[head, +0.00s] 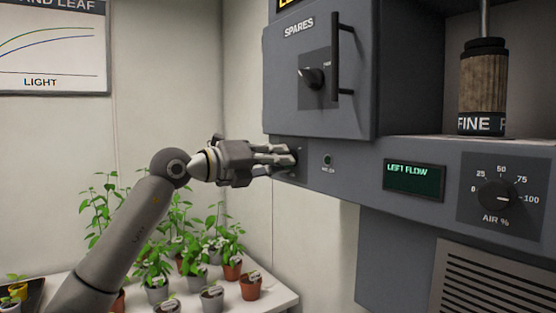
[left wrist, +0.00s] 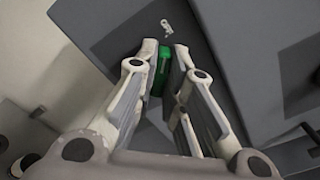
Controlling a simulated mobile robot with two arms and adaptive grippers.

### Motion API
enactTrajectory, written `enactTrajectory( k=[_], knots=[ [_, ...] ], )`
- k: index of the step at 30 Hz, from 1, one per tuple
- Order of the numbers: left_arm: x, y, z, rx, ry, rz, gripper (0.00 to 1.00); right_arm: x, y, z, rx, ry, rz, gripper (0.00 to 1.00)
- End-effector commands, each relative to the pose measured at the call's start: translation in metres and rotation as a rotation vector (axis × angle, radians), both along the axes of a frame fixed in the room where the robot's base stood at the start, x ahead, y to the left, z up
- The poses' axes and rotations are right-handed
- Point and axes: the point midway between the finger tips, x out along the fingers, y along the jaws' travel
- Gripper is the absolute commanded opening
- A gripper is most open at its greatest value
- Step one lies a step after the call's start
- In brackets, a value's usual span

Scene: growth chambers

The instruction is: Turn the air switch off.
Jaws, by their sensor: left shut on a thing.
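My left gripper (head: 284,154) is at the left end of the grey panel strip below the SPARES cabinet. In the left wrist view, its two fingertips (left wrist: 164,56) are shut around a narrow green switch (left wrist: 161,72) on the grey panel. In the head view the fingers hide most of the switch. My right gripper is in neither view.
The SPARES door (head: 318,75) is above. Potted plants (head: 212,296) stand on a white table (head: 280,297) below.

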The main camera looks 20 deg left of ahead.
Motion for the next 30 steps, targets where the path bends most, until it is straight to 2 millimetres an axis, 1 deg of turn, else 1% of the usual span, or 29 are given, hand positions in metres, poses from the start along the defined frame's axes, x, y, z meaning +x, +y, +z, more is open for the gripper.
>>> enactTrajectory(
  k=[8,9,13,23,26,30],
  knots=[
    [0.000,0.000,0.000,-0.004,0.003,0.001,0.00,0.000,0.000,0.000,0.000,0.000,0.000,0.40],
    [0.000,0.000,0.000,-0.004,0.002,0.001,0.16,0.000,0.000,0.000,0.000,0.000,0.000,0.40],
    [0.000,0.000,0.000,-0.004,0.002,0.001,0.33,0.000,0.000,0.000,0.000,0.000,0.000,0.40],
    [-0.001,0.001,0.000,-0.002,0.001,0.001,0.33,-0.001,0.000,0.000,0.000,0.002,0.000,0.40],
    [-0.006,0.006,0.000,-0.002,0.000,0.000,0.33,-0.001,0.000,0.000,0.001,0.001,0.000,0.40],
    [-0.023,0.020,-0.001,0.000,0.001,0.004,0.33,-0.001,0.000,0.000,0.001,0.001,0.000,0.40]
  ],
)
